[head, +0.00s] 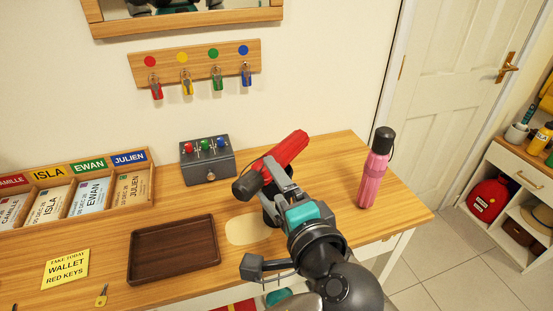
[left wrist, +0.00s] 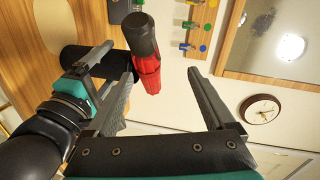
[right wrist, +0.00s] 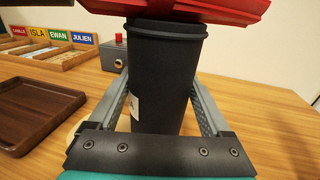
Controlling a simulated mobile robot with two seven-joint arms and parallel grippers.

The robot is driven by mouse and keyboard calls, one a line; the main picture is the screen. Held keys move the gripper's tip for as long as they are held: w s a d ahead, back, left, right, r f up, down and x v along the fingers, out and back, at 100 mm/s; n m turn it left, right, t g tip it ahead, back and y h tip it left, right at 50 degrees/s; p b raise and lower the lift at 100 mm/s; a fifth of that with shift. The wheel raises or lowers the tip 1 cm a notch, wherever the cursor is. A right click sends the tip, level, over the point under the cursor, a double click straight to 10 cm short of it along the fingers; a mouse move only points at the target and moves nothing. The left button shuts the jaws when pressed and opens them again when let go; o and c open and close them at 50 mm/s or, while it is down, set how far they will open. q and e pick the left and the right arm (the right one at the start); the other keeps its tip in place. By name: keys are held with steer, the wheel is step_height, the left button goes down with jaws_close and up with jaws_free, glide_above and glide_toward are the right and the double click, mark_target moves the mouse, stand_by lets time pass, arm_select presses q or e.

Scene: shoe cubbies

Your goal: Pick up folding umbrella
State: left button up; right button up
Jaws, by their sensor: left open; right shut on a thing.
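The folding umbrella (head: 285,151) is red with a black end. It lies slanted above the table at the centre of the head view. In the left wrist view the umbrella (left wrist: 148,68) is just beyond the fingertips of my left gripper (left wrist: 160,74), which is open and apart from it. My right gripper (right wrist: 160,105) is shut on an upright black tumbler (right wrist: 165,60). The red umbrella (right wrist: 185,8) crosses above the tumbler's lid; I cannot tell whether they touch. The head view shows one arm below the umbrella, hiding part of the tumbler.
A pink bottle (head: 374,172) stands right on the table. A brown tray (head: 174,250) lies left, a grey switch box (head: 207,162) behind. A name-labelled wooden organiser (head: 146,182) and yellow note (head: 65,269) are further left. Keys hang on a wall rack (head: 200,68). The table's right back is clear.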

mark_target(259, 187)
arm_select(q)
steer(key=shift+g+y, duration=0.3)
steer(key=shift+g, duration=0.5)
steer(key=w+a+f, duration=0.1)
steer(key=w+f, duration=0.1)
steer(key=w+a+f, duration=0.2)
steer(key=shift+w+a, duration=0.1)
steer(key=shift+a, duration=0.2)
steer(key=x, duration=0.5)
steer(key=shift+w+a+r, duration=0.1)
steer(key=shift+a, duration=0.1)
steer(key=shift+c, duration=0.4)
jaws_close()
